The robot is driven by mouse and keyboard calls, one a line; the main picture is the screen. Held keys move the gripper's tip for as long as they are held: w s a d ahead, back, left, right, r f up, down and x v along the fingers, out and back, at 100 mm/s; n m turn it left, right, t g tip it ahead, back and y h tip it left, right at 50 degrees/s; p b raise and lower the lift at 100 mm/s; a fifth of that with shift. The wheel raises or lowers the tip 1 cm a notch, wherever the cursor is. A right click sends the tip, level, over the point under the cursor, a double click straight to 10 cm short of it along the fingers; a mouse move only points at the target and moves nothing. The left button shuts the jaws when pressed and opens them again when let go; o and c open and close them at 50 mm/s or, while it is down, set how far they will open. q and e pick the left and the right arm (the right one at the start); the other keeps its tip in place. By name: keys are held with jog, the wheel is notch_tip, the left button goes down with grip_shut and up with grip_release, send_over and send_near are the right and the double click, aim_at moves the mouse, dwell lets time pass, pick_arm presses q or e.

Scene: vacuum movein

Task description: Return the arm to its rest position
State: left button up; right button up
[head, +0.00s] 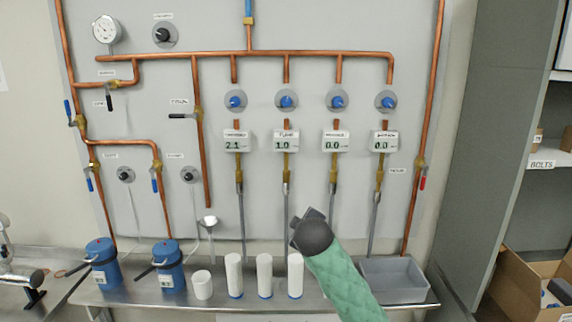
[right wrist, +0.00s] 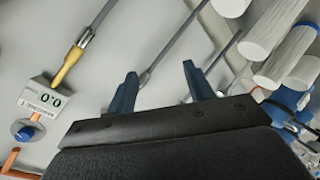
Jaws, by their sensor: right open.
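My right arm, in a green quilted sleeve, comes up from the bottom of the head view. Its dark right gripper (head: 310,215) is in front of the panel's lower part, above the bench. In the right wrist view the two blue fingers of the right gripper (right wrist: 158,80) stand well apart. Nothing shows between them but the grey panel and a hose behind. My left gripper is not in view.
A grey panel (head: 270,90) carries copper pipes, valves and several digital gauges. On the steel bench (head: 130,292) stand two blue pots (head: 103,265), several white cylinders (head: 234,275) and a grey bin (head: 395,282). A shelf and a cardboard box (head: 520,292) are at right.

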jog(key=s+d+f+m+g, duration=0.2)
jog(key=s+d+f+m, duration=0.15)
jog(key=s+f, duration=0.8)
jog(key=s+d+f+m+g, duration=0.25)
jog(key=s+d+f, duration=0.25)
jog(key=s+f, duration=0.6)
jog(key=s+d+f+m+g, duration=0.1)
jog(key=s+d+f+g, duration=0.2)
jog(key=s, duration=0.6)
jog(key=s+d+f+m, duration=0.2)
jog(key=s+f, duration=0.2)
jog(key=s, duration=0.5)
jog(key=s+d+f+m+g, duration=0.1)
jog(key=s+d+f+g, duration=0.2)
jog(key=s, duration=0.5)
jog(key=s+x, duration=0.2)
jog(key=x, duration=1.1)
jog(key=s+f+x, duration=0.1)
jog(key=s+x, duration=0.1)
jog(key=x, duration=1.2)
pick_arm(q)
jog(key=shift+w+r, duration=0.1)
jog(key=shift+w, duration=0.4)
pick_arm(e)
jog(key=s+f, duration=0.4)
jog(key=f, duration=0.6)
jog(key=s+f, duration=0.4)
jog(key=f, duration=0.7)
jog(key=shift+a+g, duration=0.35)
jog(key=shift+a, duration=0.05)
